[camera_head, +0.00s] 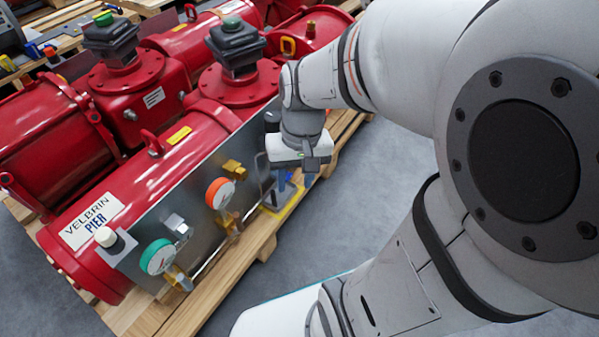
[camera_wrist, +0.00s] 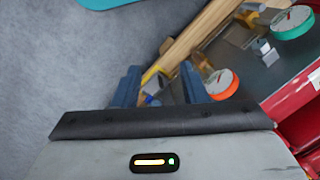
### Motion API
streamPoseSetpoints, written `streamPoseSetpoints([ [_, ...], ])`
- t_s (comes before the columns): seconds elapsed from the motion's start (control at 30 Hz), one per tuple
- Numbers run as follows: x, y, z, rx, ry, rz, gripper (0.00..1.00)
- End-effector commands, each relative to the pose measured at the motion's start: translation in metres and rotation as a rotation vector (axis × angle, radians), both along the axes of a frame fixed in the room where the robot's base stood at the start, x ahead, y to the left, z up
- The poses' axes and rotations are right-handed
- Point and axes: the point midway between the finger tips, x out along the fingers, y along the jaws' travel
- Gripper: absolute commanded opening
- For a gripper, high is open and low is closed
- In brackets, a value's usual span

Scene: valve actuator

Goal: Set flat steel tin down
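My gripper (camera_head: 284,190) hangs beside the right end of the front red actuator, above the pallet edge. In the wrist view my gripper (camera_wrist: 160,68) shows two blue fingers standing apart, with floor and pallet visible between their tips. I cannot make out a flat steel tin in either view. A yellow-edged flat piece (camera_head: 292,204) lies on the pallet below the gripper, and my fingers partly hide it. Its yellow edge (camera_wrist: 151,74) also shows between the fingers in the wrist view. Small blue and pale shapes there are too small to name.
Red actuators (camera_head: 130,140) lie on a wooden pallet (camera_head: 262,232). A steel panel (camera_head: 190,215) carries a red-rimmed gauge (camera_head: 220,193), a green-rimmed gauge (camera_head: 157,257) and brass fittings (camera_head: 233,167) close to my gripper. Grey floor (camera_head: 350,190) is clear right of the pallet.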

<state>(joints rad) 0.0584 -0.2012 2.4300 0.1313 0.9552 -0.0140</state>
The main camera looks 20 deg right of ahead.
Motion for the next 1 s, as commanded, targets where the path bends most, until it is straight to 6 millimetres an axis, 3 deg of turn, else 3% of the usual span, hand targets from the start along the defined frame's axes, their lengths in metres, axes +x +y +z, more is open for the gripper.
streamPoseSetpoints([
  [0.27,-0.018,-0.005,0.016,-0.107,-0.135,0.113,0.39],
  [1.0,-0.019,-0.006,0.017,-0.111,-0.139,0.117,0.39],
])
